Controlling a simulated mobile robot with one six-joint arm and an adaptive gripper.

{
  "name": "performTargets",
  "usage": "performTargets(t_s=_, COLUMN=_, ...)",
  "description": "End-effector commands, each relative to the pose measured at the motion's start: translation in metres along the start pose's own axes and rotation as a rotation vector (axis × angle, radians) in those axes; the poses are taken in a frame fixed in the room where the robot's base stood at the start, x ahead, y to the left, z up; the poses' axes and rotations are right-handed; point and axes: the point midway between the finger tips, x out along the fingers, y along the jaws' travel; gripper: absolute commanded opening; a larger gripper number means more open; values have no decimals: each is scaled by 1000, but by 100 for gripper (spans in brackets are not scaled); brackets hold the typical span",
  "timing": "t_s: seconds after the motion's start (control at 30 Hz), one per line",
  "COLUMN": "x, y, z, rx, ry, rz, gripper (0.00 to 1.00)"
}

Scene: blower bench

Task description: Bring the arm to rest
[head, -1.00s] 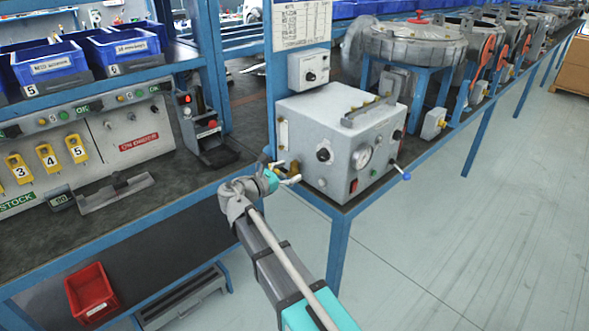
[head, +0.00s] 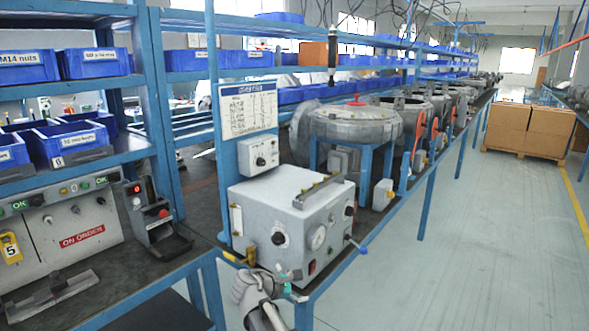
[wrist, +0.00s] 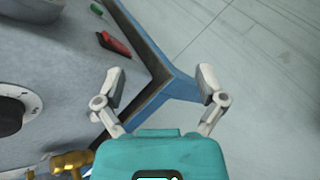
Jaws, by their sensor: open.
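My gripper (wrist: 160,88) is open, with its two fingers spread and nothing between them in the wrist view. Its fingers point toward the blue bench corner and edge (wrist: 150,50), beside the grey test box (wrist: 60,60). In the head view my gripper (head: 292,285) is low in the picture, in front of the grey test box (head: 262,205). I cannot tell whether the fingers touch the bench.
The grey test box has a gauge, knobs and a blue-tipped lever (head: 357,245) sticking out at the right. A dark device with a red button (head: 150,220) stands left. Open floor (head: 450,260) lies to the right, with cardboard boxes (head: 530,130) further back.

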Motion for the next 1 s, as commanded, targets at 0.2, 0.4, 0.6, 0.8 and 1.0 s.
performTargets(t_s=0.2, x=49, y=-60, z=21, rx=304, ry=110, rz=-237, gripper=89)
performTargets(t_s=0.4, x=75, y=-110, z=34, rx=591, ry=179, rz=-466, gripper=89)
performTargets(t_s=0.6, x=88, y=-156, z=45, rx=880, ry=216, rz=-706, gripper=89)
performTargets(t_s=0.8, x=89, y=-188, z=53, rx=1121, ry=226, rz=-924, gripper=89)
performTargets(t_s=1.0, x=86, y=-206, z=58, rx=1279, ry=221, rz=-1074, gripper=89)
